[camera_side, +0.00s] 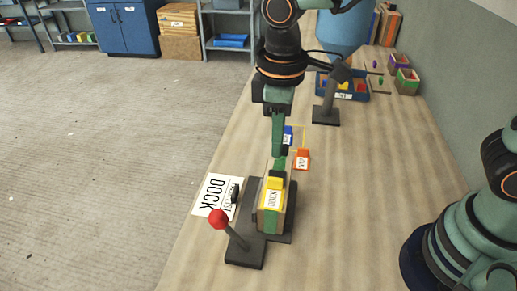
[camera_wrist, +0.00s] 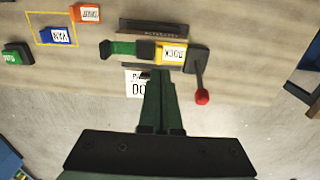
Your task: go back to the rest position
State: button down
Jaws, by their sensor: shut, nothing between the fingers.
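My gripper (camera_side: 278,150) points down with its green fingers together and nothing between them. In the side view its tips are above and behind the wooden box with a green stripe (camera_side: 271,222). In the wrist view the shut fingers (camera_wrist: 158,75) reach up from the bottom, their tips just below the yellow labelled block (camera_wrist: 172,54).
A blue block (camera_side: 288,135) lies within a yellow outline, beside an orange block (camera_side: 302,159). A green block (camera_wrist: 15,57) is at the wrist view's left. A DOCK sign (camera_side: 215,193) lies by the base. A dark stand (camera_side: 326,110) rises farther back.

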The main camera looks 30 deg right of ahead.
jog(key=shift+r, duration=0.1)
jog(key=s+d+r+m+t, duration=0.1)
jog(key=d+m, duration=0.3)
jog(key=d, duration=0.5)
jog(key=s+d+r+m+t, duration=0.1)
jog(key=d+r+m+t, duration=0.3)
jog(key=d, duration=0.6)
jog(key=shift+s+d+r+m+t, duration=0.3)
jog(key=shift+r+m, duration=0.05)
jog(key=shift+m, duration=0.15)
